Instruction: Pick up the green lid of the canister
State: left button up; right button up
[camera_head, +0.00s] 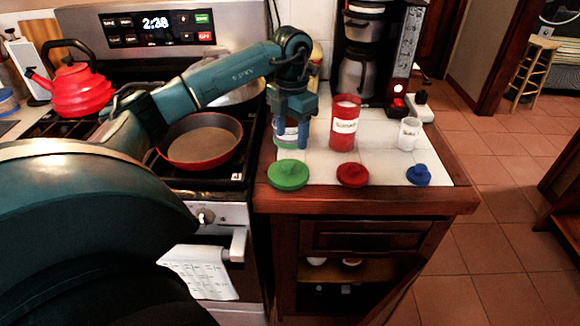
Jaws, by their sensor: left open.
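The green lid (288,175) lies flat on the front left edge of the white-tiled counter, its knob up. My left gripper (293,138) points down just behind the lid, at a canister (287,136) that shows partly between its fingers. The gripper is open; I cannot tell whether its fingers touch that canister. The gripper is apart from the green lid. My right gripper is not in view.
A red canister (344,123) and a small white canister (409,134) stand to the right. A red lid (353,174) and a blue lid (418,175) lie along the front edge. A coffee maker (362,62) stands behind. A red pan (201,142) is on the stove.

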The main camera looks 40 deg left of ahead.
aim_at(289, 164)
pick_arm(q)
notch_tip(289, 164, down, 3)
jog(key=shift+r, duration=0.1)
jog(key=f, duration=0.2)
jog(key=s+f+p, duration=0.1)
jog(key=f, duration=0.1)
jog(key=shift+f, duration=0.1)
jog(key=shift+w+f, duration=0.1)
jog(key=shift+f, duration=0.4)
jog(key=c, duration=1)
